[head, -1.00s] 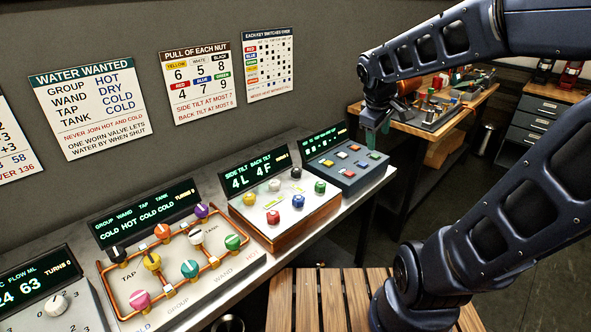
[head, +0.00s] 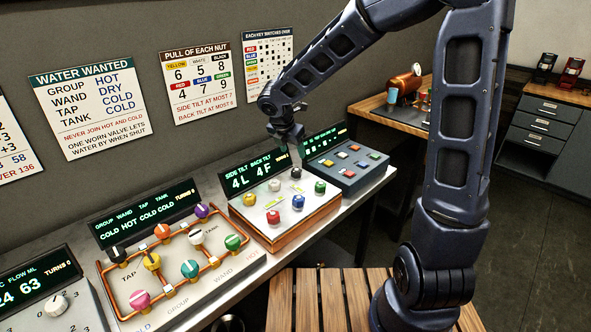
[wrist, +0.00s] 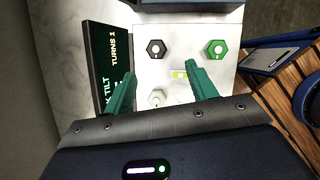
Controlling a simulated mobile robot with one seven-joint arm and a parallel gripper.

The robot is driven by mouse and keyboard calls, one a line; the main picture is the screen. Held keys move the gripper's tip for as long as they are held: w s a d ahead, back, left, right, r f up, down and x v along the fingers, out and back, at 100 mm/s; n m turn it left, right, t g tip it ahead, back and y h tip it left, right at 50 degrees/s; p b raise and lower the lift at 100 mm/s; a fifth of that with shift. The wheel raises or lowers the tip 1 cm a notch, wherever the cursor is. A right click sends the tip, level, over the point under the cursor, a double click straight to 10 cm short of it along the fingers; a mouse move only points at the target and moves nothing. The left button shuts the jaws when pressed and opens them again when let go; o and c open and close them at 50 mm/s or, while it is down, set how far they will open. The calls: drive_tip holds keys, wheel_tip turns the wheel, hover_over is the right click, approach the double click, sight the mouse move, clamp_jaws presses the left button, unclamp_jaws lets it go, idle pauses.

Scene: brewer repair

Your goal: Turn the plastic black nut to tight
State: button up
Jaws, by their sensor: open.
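The black nut (head: 296,173) sits at the back right of the white-topped nut panel (head: 262,217). In the wrist view the black nut (wrist: 155,48) is a hexagon with a pale centre, ahead of my gripper (wrist: 158,80). My gripper is open and empty, its two green fingers apart, above the panel. In the head view my gripper (head: 297,158) hangs just over the back right of the panel, close above the black nut. A white nut (wrist: 157,97) lies between the fingers in the picture, and a green nut (wrist: 216,49) is right of the black one.
The panel's display (head: 252,178) reads 4L 4F and stands close to the left finger. A grey switch box (head: 346,170) stands right of the panel. The valve board (head: 183,262) is to its left. A wooden slatted surface (head: 318,295) lies in front.

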sight(296, 170)
drive_tip(key=shift+n, duration=0.3)
drive_tip(key=x, duration=0.7)
drive_tip(key=a+x, duration=0.1)
drive_tip(key=x, duration=0.3)
drive_tip(key=shift+f, duration=0.1)
drive_tip(key=c, duration=1)
